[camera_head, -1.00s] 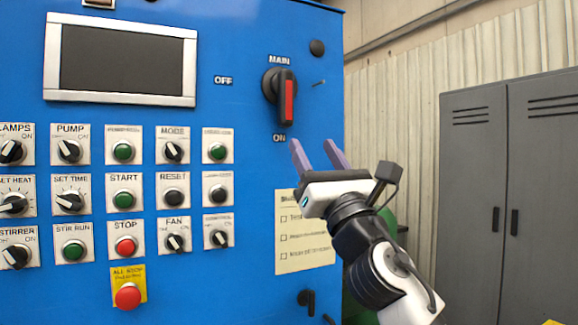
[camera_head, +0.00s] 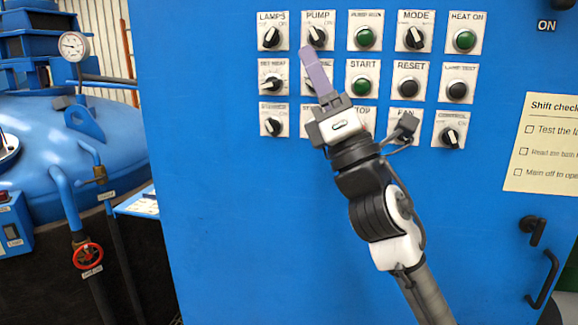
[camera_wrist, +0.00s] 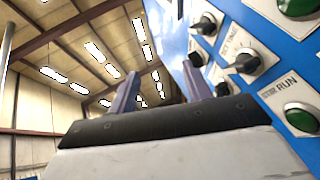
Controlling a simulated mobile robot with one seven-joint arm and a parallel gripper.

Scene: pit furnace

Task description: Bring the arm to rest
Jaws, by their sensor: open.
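My gripper (camera_head: 316,74) is raised in front of the blue control panel (camera_head: 260,220) in the head view. Its purple fingers point up and overlap the area around the SET TIME knob, hiding it and part of the STOP label. In the wrist view my gripper (camera_wrist: 160,92) shows two purple fingers standing apart with nothing between them. The panel's knobs (camera_wrist: 246,61) lie to the right of the fingers there. I cannot tell how far the fingertips are from the panel face.
A blue vessel (camera_head: 90,135) with a pressure gauge (camera_head: 73,46) and red valve wheel (camera_head: 87,256) stands left of the panel. A paper checklist (camera_head: 545,140) and black handle (camera_head: 543,280) are on the panel's right. The panel's lower left face is bare.

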